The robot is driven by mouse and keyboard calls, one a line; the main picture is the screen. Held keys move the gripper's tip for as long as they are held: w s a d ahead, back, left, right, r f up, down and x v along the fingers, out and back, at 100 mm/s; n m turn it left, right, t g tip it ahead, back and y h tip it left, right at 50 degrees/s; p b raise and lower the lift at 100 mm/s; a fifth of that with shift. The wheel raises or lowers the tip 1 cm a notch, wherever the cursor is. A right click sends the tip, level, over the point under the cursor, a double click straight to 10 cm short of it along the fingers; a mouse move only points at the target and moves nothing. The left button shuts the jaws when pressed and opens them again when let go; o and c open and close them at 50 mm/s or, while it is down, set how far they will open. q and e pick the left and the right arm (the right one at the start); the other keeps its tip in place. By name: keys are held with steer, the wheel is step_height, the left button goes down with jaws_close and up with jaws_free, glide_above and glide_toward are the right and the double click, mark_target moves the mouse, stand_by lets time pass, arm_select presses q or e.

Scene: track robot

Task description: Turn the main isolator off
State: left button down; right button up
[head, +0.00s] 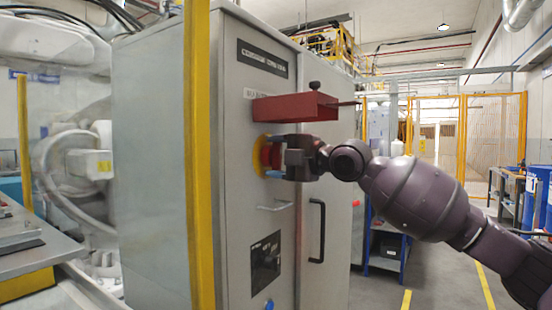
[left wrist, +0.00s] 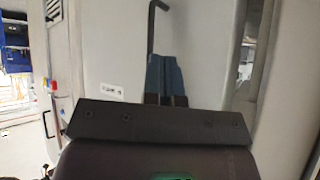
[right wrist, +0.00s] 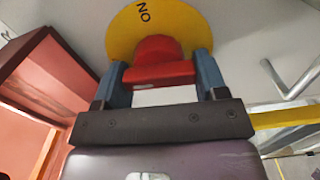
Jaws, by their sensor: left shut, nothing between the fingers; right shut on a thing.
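The main isolator is a red rotary handle (head: 268,155) on a yellow disc (head: 258,157), on the front of the grey cabinet (head: 240,205). In the right wrist view the red handle (right wrist: 160,65) sits between the blue fingers of my right gripper (right wrist: 161,62), which is shut on it. The yellow disc (right wrist: 180,25) shows the word ON, upside down, near its top edge. In the head view my right gripper (head: 276,157) reaches in from the right. My left gripper (left wrist: 165,58) is out of the head view; its wrist view shows its fingers shut together and empty.
A red box-like cover (head: 295,107) juts out just above my right gripper. A yellow post (head: 199,150) stands left of the cabinet front. Open floor lies right.

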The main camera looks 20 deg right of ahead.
steer(key=shift+n, duration=0.4)
steer(key=o, duration=0.6)
steer(key=shift+s+d, duration=0.2)
steer(key=shift+p+v, duration=0.55)
steer(key=shift+v, duration=4.6)
